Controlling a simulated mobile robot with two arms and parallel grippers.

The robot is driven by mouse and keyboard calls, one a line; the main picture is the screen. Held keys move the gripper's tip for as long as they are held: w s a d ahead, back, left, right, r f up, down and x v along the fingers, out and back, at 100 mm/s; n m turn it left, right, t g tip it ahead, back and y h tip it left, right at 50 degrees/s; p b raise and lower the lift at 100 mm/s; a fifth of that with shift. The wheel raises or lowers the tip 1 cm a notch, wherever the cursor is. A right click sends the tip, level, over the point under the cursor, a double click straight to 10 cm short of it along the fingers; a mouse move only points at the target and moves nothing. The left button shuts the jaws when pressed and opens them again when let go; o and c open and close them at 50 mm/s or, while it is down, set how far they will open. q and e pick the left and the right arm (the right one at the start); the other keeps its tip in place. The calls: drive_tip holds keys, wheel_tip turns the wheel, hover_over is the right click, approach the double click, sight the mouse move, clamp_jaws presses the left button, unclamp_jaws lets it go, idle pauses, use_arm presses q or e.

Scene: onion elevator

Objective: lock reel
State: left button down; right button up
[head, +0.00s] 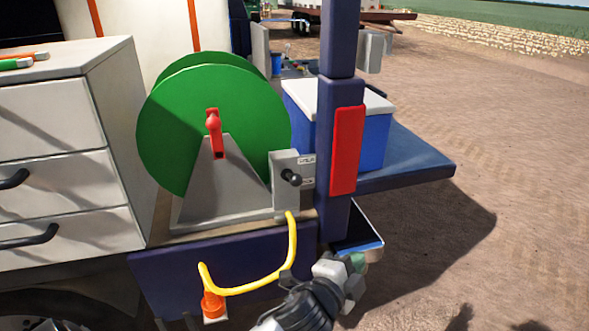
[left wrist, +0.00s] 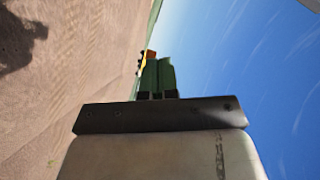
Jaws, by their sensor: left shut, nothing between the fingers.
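The green reel (head: 225,100) stands on a grey triangular stand (head: 215,190) on the truck bed in the head view. A red crank (head: 213,125) sits at its hub. Right of the stand is a grey box with a black-knobbed lever (head: 291,178) and two small labels, too small to read surely. My left gripper (head: 357,263) is shut and empty, low in the head view, below and right of the lever and apart from it. My right gripper is not in view.
A dark blue post (head: 338,100) with a red panel (head: 347,150) stands right of the lever box. A blue cooler (head: 375,140) sits behind it. A yellow hose (head: 293,245) hangs below with an orange end (head: 213,303). White drawers (head: 60,150) are at left. Open dirt lies right.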

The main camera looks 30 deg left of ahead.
use_arm(q)
drive_tip(key=w+d+r+m+g+h, duration=0.2)
drive_tip(key=d+r+m+g+h, duration=0.4)
drive_tip(key=m, duration=1.1)
drive_tip(key=w+d+r+m+g+h, duration=0.25)
drive_tip(key=d+r+m+h, duration=0.35)
drive_tip(key=r+m+h, duration=0.85)
drive_tip(key=w+a+f+m+g+y, duration=0.3)
drive_tip(key=a+m+y, duration=0.5)
drive_tip(key=w+a+f+m+g+y, duration=0.2)
drive_tip(key=w+a+f+m+y, duration=0.1)
drive_tip(key=a+m+y, duration=0.5)
drive_tip(key=s+a+r+y, duration=0.1)
drive_tip(key=a+r+y, duration=0.2)
drive_tip(key=a, duration=0.5)
drive_tip(key=s+a+r+g+y, duration=0.1)
drive_tip(key=a+r+y, duration=0.3)
drive_tip(key=a, duration=0.5)
drive_tip(key=shift+w+v, duration=0.2)
drive_tip(key=shift+v, duration=0.75)
drive_tip(key=shift+a+m+g, duration=0.2)
drive_tip(key=shift+m+g, duration=0.05)
